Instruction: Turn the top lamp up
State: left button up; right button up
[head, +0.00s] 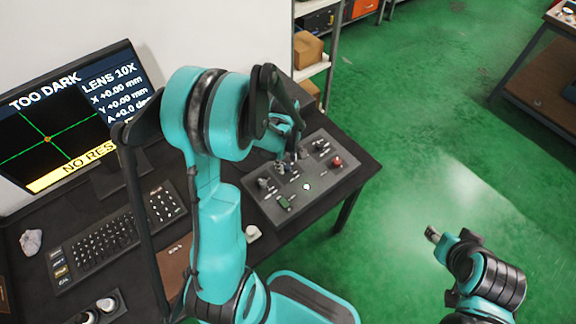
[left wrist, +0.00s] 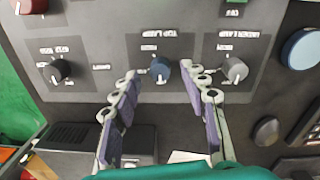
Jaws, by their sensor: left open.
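The top lamp knob (left wrist: 160,69) is a small blue-grey dial with a pale pointer on the grey control panel (head: 322,190). Its label reads in reverse in the left wrist view. My left gripper (left wrist: 163,76) is open, with one finger to each side of this knob in the picture; I cannot tell whether they touch it. In the head view my left gripper (head: 287,156) is over the panel's far left part, and my arm hides some of it. The monitor (head: 70,110) reads "TOO DARK". My right gripper (head: 434,234) is over the floor, its jaws unclear.
A grey knob (left wrist: 236,69), apparently the under lamp's, sits close beside my left gripper's right finger. A dark knob (left wrist: 58,71) is farther left. A keyboard (head: 105,235) lies left.

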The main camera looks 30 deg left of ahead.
pick_arm(q)
notch_tip(320, 180, down, 2)
jog(key=shift+f, duration=0.1)
grip_shut()
